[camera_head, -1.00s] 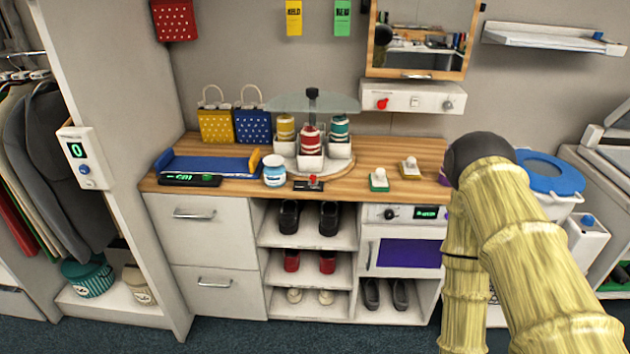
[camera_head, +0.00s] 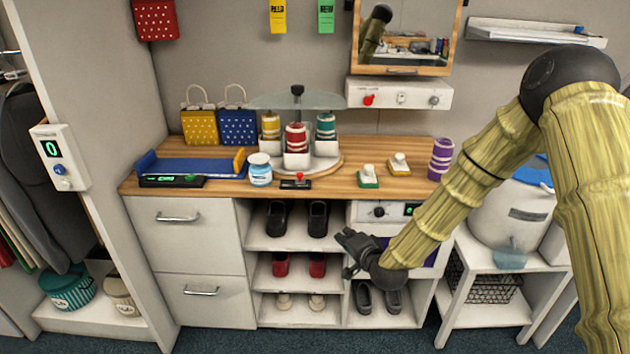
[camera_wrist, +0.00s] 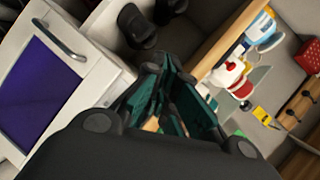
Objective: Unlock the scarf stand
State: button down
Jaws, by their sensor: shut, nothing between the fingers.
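The scarf stand (camera_head: 330,164) is a round turntable on the wooden counter. It carries yellow, red (camera_head: 296,138) and teal rolled scarves in white holders, under a clear top with a black knob (camera_head: 297,91). A small black plate with a red-tipped lever (camera_head: 299,177) sits at its front edge. My gripper (camera_head: 347,252) is shut and empty, below the counter edge in front of the shoe shelves, right of and lower than the lever. In the wrist view my gripper (camera_wrist: 168,78) points past the counter edge, with the stand's holders tilted beyond.
A blue-white jar (camera_head: 260,170) stands left of the lever. Green (camera_head: 368,178) and yellow (camera_head: 399,165) blocks and a purple roll (camera_head: 440,158) stand to its right. The wooden counter edge (camera_head: 225,193) lies above and behind my gripper.

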aim_at(300, 178)
jog(key=w+r+m+t, duration=0.1)
jog(key=w+r, duration=0.2)
jog(key=r, duration=0.3)
jog(key=w+a+r+m+t+y, duration=0.1)
jog(key=w+r+t, duration=0.1)
jog(key=w+r, duration=0.2)
notch_tip(300, 178, up, 2)
jog(key=shift+w+a+r+b, duration=0.15)
jog(key=shift+w+b, duration=0.05)
jog(key=shift+b, duration=0.25)
jog(key=shift+w, duration=0.1)
jog(key=p+x, duration=0.1)
jog(key=x, duration=0.8)
jog(key=shift+w+a, duration=0.25)
jog(key=a+p, duration=0.1)
jog(key=a, duration=0.1)
jog(key=shift+s+a, duration=0.15)
jog(key=shift+a, duration=0.2)
jog(key=shift+a+f, duration=0.4)
jog(key=shift+a, duration=0.2)
jog(key=shift+a, duration=0.1)
